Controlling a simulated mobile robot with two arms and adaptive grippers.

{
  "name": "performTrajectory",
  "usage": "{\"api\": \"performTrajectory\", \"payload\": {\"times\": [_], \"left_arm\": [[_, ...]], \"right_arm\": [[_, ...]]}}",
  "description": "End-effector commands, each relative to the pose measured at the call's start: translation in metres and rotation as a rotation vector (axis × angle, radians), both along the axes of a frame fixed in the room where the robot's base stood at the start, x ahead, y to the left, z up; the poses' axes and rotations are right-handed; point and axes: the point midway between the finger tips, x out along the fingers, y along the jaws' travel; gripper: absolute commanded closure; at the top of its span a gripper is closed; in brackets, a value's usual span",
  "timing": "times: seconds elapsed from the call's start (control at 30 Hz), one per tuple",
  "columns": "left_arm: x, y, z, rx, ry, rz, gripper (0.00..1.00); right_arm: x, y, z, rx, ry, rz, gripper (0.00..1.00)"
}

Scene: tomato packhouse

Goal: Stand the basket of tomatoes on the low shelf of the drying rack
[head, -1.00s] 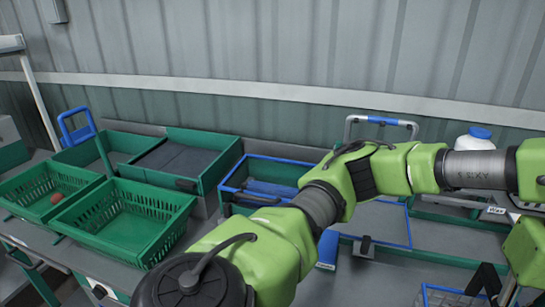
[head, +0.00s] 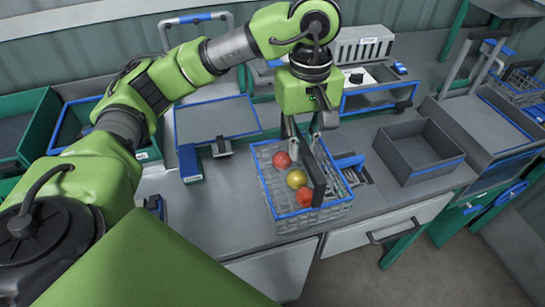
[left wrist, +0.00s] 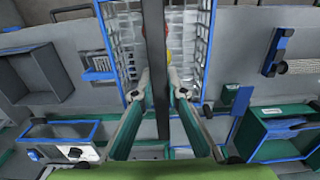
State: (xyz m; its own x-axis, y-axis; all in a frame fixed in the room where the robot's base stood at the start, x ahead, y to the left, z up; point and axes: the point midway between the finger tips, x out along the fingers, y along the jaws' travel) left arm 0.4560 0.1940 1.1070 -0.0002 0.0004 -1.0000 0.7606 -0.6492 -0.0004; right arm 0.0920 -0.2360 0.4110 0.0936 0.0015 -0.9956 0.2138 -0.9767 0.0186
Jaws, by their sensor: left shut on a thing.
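A grey wire basket (head: 338,211) with blue edging holds red and yellow tomatoes (head: 297,179). It sits at the bench's front edge; I cannot tell if its base touches the bench. My left gripper (head: 303,132) is above it, fingers down, shut on its dark upright handle (head: 312,172). In the left wrist view the handle (left wrist: 154,35) runs between the fingers (left wrist: 158,92), with the basket's mesh (left wrist: 126,40) on both sides. The tomatoes are mostly hidden there. I cannot pick out the drying rack for certain. My right gripper is not in view.
An empty dark grey box (head: 418,150) stands right of the basket, with a small blue-edged item (head: 350,163) between them. A blue block (head: 190,163) lies to the left. A green-legged stand with a grey top (head: 485,125) is at the right, beside open floor (head: 430,255).

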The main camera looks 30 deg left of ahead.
Motion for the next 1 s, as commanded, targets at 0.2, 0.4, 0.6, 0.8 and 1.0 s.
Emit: {"api": "performTrajectory", "payload": {"times": [0.2, 0.4, 0.6, 0.8, 1.0], "left_arm": [[0.001, 0.037, -0.029, 0.001, 0.004, 0.003, 1.00], [0.003, 0.055, -0.051, 0.001, 0.001, 0.002, 1.00], [0.004, 0.063, -0.062, 0.000, 0.001, 0.002, 1.00], [0.003, 0.066, -0.083, -0.001, 0.002, 0.000, 1.00], [0.004, 0.066, -0.096, -0.001, -0.002, 0.000, 1.00]], "right_arm": [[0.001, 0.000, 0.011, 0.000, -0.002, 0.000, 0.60], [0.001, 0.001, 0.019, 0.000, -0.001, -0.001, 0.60], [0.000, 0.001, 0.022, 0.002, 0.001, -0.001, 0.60], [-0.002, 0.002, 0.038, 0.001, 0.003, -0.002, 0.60], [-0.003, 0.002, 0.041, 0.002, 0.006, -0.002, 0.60]]}}
